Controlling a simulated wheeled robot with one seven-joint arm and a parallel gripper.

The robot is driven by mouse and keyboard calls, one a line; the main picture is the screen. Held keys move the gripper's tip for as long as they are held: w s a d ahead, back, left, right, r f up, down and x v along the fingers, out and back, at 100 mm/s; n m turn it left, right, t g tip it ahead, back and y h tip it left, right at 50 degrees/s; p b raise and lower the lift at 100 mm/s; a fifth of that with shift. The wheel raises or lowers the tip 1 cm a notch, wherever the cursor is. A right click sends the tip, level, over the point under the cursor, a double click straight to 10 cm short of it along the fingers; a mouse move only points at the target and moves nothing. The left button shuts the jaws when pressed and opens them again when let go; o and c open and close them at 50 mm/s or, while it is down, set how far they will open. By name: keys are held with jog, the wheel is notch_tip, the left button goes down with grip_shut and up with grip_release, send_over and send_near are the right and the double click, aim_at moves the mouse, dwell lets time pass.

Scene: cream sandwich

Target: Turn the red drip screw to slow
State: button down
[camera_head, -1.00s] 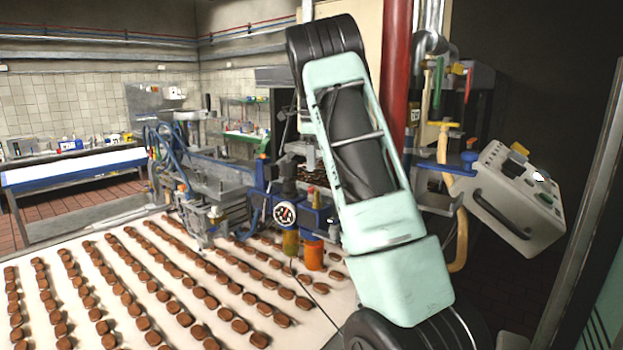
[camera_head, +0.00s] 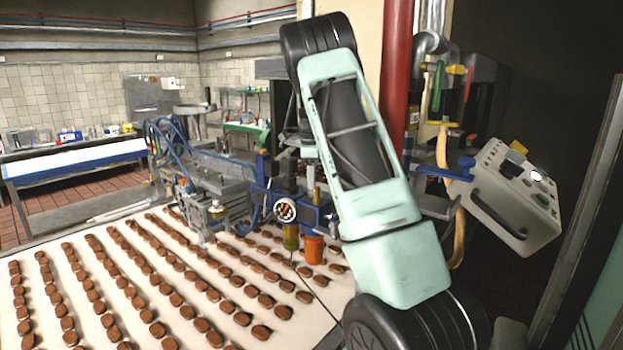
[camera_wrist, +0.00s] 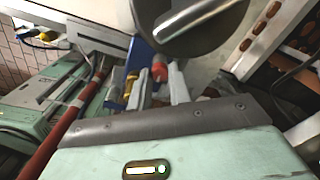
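In the wrist view, a small red-orange knob-like piece (camera_wrist: 159,71), which looks like the red drip screw, shows ahead between my fingers. My gripper (camera_wrist: 159,88) has two pale fingers standing apart, one on each side of this piece. I cannot tell whether they touch it. A blue bracket (camera_wrist: 139,58) is just beside it. In the head view my arm covers the gripper and this spot, so the screw cannot be made out there.
A large metal cylinder (camera_wrist: 188,18) hangs close above the fingertips. A red pipe (camera_wrist: 62,126) runs along the left in the wrist view. In the head view, an orange cup (camera_head: 312,249) and the control box (camera_head: 512,197) flank my arm; chocolates cover the belt (camera_head: 226,340).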

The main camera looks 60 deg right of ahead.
jog(key=shift+n, duration=0.3)
jog(key=n+b, duration=0.1)
jog(key=n, duration=0.3)
jog(key=shift+n, duration=2.1)
jog(key=shift+r+b, duration=0.1)
jog(key=shift+b, duration=0.2)
jog(key=c, duration=1.3)
grip_release()
jog(key=shift+r, duration=0.1)
notch_tip(320, 180, up, 17)
jog(key=b, duration=0.3)
